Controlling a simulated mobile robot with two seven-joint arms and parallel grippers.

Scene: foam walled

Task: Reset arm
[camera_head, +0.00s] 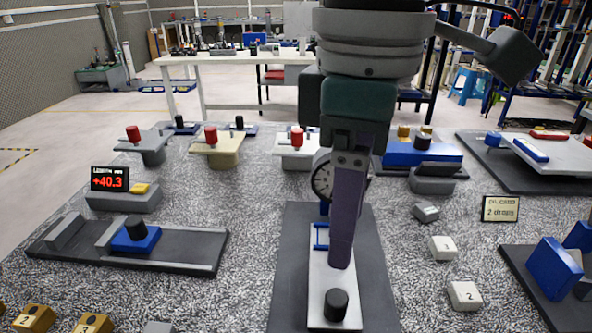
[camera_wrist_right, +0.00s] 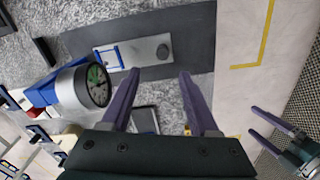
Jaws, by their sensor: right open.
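My right gripper (camera_head: 340,262) comes down from the top centre in the camera_head view, its purple fingers seen edge-on above a light plate (camera_head: 318,275) on a dark mat (camera_head: 285,300). In the right wrist view its two fingers (camera_wrist_right: 160,75) stand wide apart with nothing between them. A round dial gauge (camera_head: 322,180) is partly hidden behind the gripper; it also shows left of the fingers in the wrist view (camera_wrist_right: 97,85). My left gripper (camera_wrist_right: 252,121) shows only at the right edge of the wrist view, its fingers apart and empty.
A black knob (camera_head: 336,303) stands on the plate's near end. Left are a dark fixture with a blue block (camera_head: 136,238) and a display reading +40.3 (camera_head: 110,178). Right are numbered grey blocks (camera_head: 465,296) and blue fixtures (camera_head: 555,266). Speckled surface is bare between them.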

